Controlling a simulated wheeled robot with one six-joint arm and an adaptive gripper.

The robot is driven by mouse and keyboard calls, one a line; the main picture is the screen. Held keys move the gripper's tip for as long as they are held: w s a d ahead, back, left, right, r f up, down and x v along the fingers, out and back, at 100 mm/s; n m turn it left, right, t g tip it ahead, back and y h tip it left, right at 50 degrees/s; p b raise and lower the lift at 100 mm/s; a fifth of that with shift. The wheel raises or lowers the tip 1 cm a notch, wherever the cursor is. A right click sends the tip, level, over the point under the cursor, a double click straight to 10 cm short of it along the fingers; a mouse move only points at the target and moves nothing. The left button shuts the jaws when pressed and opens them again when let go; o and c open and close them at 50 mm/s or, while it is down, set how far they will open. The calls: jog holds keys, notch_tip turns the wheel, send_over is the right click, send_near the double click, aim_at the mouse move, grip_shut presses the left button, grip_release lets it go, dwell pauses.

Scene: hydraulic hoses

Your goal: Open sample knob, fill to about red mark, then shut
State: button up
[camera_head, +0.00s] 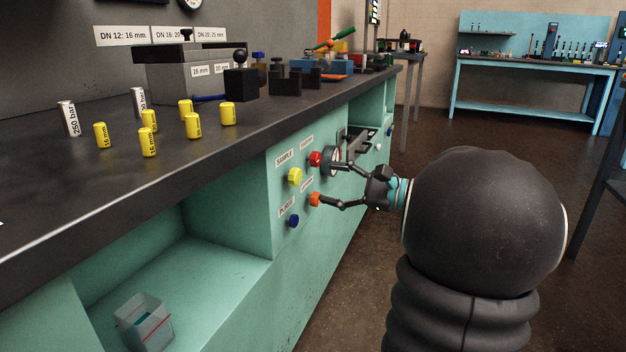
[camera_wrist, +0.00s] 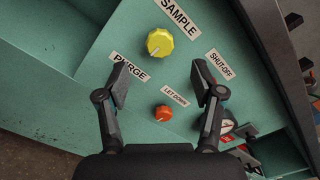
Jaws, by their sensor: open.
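The yellow sample knob (camera_head: 295,176) is on the green cabinet front, beside its SAMPLE label (camera_head: 284,158). In the wrist view the yellow knob (camera_wrist: 159,42) shows a pale pointer line toward the lower left. My gripper (camera_head: 330,186) is open and empty in front of the panel. In the wrist view its fingertips (camera_wrist: 160,80) are spread below the yellow knob and apart from it. A clear square container (camera_head: 143,322) stands in the lower cabinet bay, with a thin reddish line on it. I cannot tell whether it holds liquid.
An orange-red LET DOWN knob (camera_wrist: 163,113) lies between my fingers in the wrist view. A red knob (camera_head: 315,159) and a blue knob (camera_head: 293,221) are close by. Yellow cylinders (camera_head: 193,125) stand on the dark worktop (camera_head: 60,190). The floor at right is mostly clear.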

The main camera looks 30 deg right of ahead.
jog(key=shift+v, duration=2.05)
notch_tip(320, 180, down, 10)
jog(key=s+g+h, duration=0.2)
jog(key=g+h, duration=0.1)
jog(key=s+a+f+n+g+h+p, duration=0.2)
jog(key=s+a+f+n+g, duration=0.3)
jog(key=s+a+g, duration=0.15)
jog(key=s+a+r+n+h+p, duration=0.3)
jog(key=s+a+r+n+p, duration=0.1)
jog(key=a+n, duration=0.3)
jog(key=s+a+r+n+h+p, duration=0.3)
jog(key=a+r+n, duration=0.4)
jog(key=a, duration=0.3)
jog(key=shift+s+a+t+p, duration=0.3)
jog(key=shift+s+t+p, duration=0.2)
jog(key=shift+s, duration=0.75)
